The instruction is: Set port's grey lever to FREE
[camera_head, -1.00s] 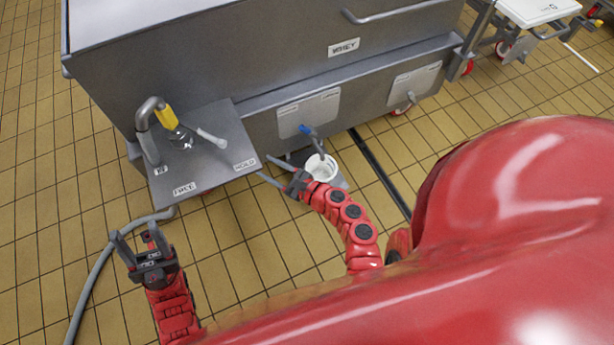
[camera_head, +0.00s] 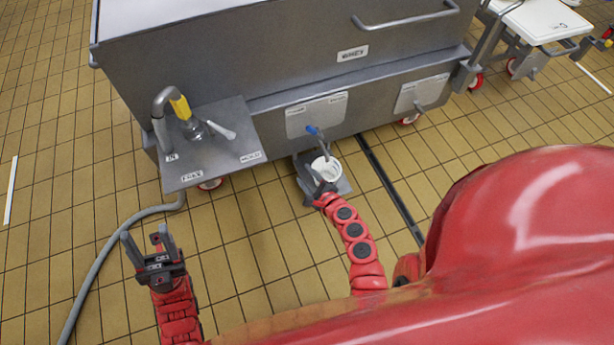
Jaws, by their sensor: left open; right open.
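A steel shelf (camera_head: 225,170) juts from the vat's left end, with a FREE label (camera_head: 191,176) on its front edge and another label (camera_head: 251,156), apparently HOLD, at its right. The pale grey lever (camera_head: 221,130) on it points right, its tip nearer the right label than FREE. My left gripper (camera_head: 147,242) is open and empty, below and left of the shelf, apart from the lever. My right gripper (camera_head: 313,172) is open, beside a white bucket (camera_head: 326,168); whether it touches the bucket is hard to tell.
A bent pipe with a yellow grip (camera_head: 180,107) stands just left of the lever. A grey hose (camera_head: 100,262) runs along the tiled floor from under the shelf. The steel vat (camera_head: 290,60) labelled WHEY fills the back. A blue-handled tap (camera_head: 315,131) is above the bucket.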

